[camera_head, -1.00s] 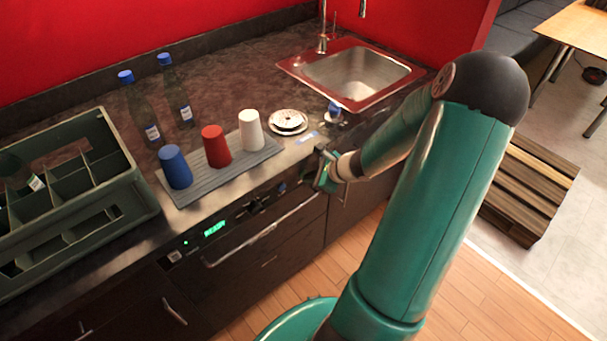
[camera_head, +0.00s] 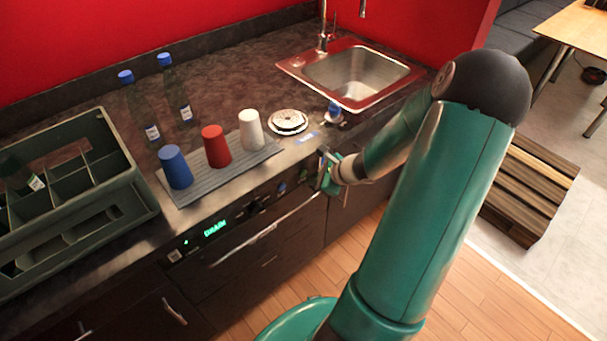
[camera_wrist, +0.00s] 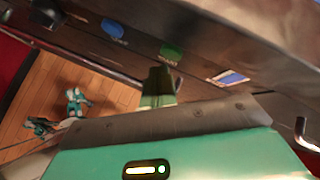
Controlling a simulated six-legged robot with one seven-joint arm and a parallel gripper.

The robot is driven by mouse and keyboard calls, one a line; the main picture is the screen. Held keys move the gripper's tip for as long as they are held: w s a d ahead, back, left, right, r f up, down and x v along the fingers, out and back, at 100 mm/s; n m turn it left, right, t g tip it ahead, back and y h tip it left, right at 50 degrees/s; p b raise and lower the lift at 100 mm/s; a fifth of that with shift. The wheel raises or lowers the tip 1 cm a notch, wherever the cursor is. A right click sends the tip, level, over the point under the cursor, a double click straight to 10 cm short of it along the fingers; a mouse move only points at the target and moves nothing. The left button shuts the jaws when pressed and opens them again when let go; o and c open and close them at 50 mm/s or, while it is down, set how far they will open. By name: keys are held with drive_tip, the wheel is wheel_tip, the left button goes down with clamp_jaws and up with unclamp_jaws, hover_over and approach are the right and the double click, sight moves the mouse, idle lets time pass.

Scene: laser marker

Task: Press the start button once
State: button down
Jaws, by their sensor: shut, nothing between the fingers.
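The dishwasher's front panel has a green button (camera_wrist: 171,52) and a blue button (camera_wrist: 112,28) in the wrist view. The blue button also shows in the head view (camera_head: 282,188). No readable label marks which one is start; the green one is the likely start button. My gripper (camera_wrist: 160,78) is shut and empty, its tips just below the green button in the wrist view; a small gap seems to show, but contact is hard to judge. The lit display (camera_head: 215,227) seems to read "DRAIN".
A black knob (camera_head: 256,206) and a long door handle (camera_head: 265,232) are on the front. On the counter are a crate (camera_head: 140,185), blue (camera_head: 175,167), red (camera_head: 216,147) and white (camera_head: 250,130) cups, bottles, plates (camera_head: 288,121) and a sink (camera_head: 350,75).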

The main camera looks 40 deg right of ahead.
drive_tip(key=shift+s, duration=0.1)
drive_tip(key=s, duration=0.5)
drive_tip(key=shift+d, duration=0.1)
idle(0.5)
idle(0.6)
drive_tip(key=w+a+r+n+g, duration=0.1)
drive_tip(key=a+r+n+g, duration=0.3)
drive_tip(key=a+r+n, duration=1.25)
drive_tip(key=s+a+r+n+h, duration=0.3)
drive_tip(key=s+a+r+n, duration=0.6)
drive_tip(key=a+r+n, duration=0.1)
drive_tip(key=shift+s+a+r+n+t, duration=0.3)
drive_tip(key=shift+r+n+t, duration=0.15)
drive_tip(key=shift+n, duration=0.4)
